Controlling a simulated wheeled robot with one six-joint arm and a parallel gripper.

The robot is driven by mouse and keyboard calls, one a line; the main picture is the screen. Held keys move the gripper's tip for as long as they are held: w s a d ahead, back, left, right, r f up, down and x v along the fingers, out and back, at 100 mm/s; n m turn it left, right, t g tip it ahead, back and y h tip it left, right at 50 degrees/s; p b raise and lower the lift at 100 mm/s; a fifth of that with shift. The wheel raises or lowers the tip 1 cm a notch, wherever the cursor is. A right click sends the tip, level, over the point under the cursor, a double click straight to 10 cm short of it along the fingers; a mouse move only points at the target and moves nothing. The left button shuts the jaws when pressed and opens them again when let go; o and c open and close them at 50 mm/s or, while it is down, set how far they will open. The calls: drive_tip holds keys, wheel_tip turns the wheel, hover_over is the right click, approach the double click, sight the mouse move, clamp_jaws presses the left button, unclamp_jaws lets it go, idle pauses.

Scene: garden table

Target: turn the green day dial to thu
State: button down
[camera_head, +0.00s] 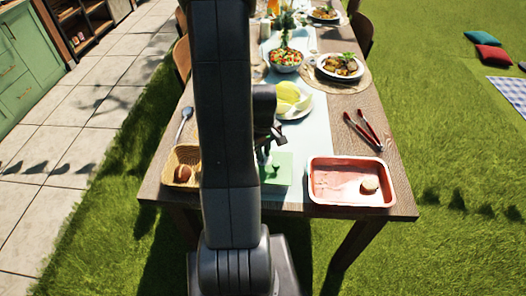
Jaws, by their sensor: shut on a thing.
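The green day dial (275,173) is a pale green block near the front of the wooden table, partly hidden behind my arm. My gripper (264,156) is over its top, pointing down. The gripper's fingers are small and dark in this view, and they are shut on the dial. The day marks and the pointer of the dial cannot be read from here.
A red tray (314,192) with a round pale item (370,184) stands right of the dial. A wicker basket (170,167) with a brown item is left. Red tongs (364,130), a plate with yellow-green food (291,98) and a salad bowl (286,62) lie farther back.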

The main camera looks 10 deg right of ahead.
drive_tip(key=shift+m, duration=0.5)
drive_tip(key=m+b, duration=0.2)
drive_tip(key=m, duration=0.2)
drive_tip(key=shift+f+m, duration=0.1)
drive_tip(key=shift+m, duration=0.2)
drive_tip(key=m+b, duration=0.2)
drive_tip(key=m, duration=0.4)
drive_tip(key=m+b, duration=0.1)
drive_tip(key=m, duration=0.5)
drive_tip(key=shift+m, duration=0.3)
drive_tip(key=m+b, duration=0.1)
drive_tip(key=m, duration=0.5)
drive_tip(key=c, duration=1.3)
unclamp_jaws()
